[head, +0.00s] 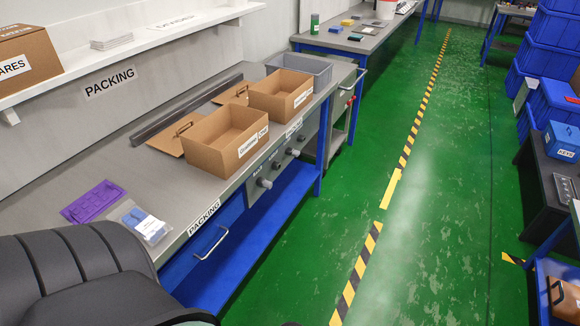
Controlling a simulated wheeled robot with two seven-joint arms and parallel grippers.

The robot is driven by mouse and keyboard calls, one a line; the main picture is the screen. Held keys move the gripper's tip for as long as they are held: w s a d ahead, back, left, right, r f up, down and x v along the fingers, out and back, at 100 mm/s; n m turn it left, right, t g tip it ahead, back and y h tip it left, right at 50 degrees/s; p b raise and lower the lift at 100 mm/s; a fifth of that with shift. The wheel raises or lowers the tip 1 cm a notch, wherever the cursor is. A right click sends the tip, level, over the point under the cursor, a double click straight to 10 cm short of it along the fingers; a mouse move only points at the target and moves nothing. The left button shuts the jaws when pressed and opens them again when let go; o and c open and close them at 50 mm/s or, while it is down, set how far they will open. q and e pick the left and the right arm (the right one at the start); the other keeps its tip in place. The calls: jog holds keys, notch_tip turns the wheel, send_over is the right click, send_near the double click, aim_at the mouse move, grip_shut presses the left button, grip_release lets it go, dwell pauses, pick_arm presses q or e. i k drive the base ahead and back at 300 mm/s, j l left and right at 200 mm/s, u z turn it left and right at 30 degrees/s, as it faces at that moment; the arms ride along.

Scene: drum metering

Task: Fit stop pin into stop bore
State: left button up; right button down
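I cannot make out a stop pin or a stop bore in the head view. Neither of my grippers is in view.
Two open cardboard boxes (216,158) (290,102), a grey bin (318,68), a purple tray (92,201) and a clear bag with blue contents (147,226) are on the bench. A black chair (60,270) stands lower left. The green floor (425,210) is clear; blue crates (548,50) stand right.

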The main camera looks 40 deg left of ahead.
aim_at(268, 185)
jog(key=i+j, duration=0.1)
jog(key=i, duration=1.8)
jog(key=i+z, duration=0.3)
jog(key=i, duration=0.2)
jog(key=i+j+z, duration=0.3)
jog(key=i, duration=0.2)
jog(key=i+l+u, duration=0.1)
jog(key=i+u, duration=0.25)
jog(key=i+l+u, duration=0.15)
jog(key=u, duration=0.2)
jog(key=l+u, duration=0.15)
jog(key=u, duration=0.35)
jog(key=i+l+u, duration=0.1)
jog(key=u, duration=0.4)
jog(key=l+u, duration=0.3)
jog(key=u, duration=0.2)
jog(key=l+u, duration=0.15)
jog(key=u, duration=0.3)
jog(key=k+l+u, duration=0.1)
jog(key=u, duration=0.35)
jog(key=k+l+u, duration=0.2)
jog(key=u, duration=0.2)
jog(key=k+l+u, duration=0.15)
jog(key=u, duration=0.3)
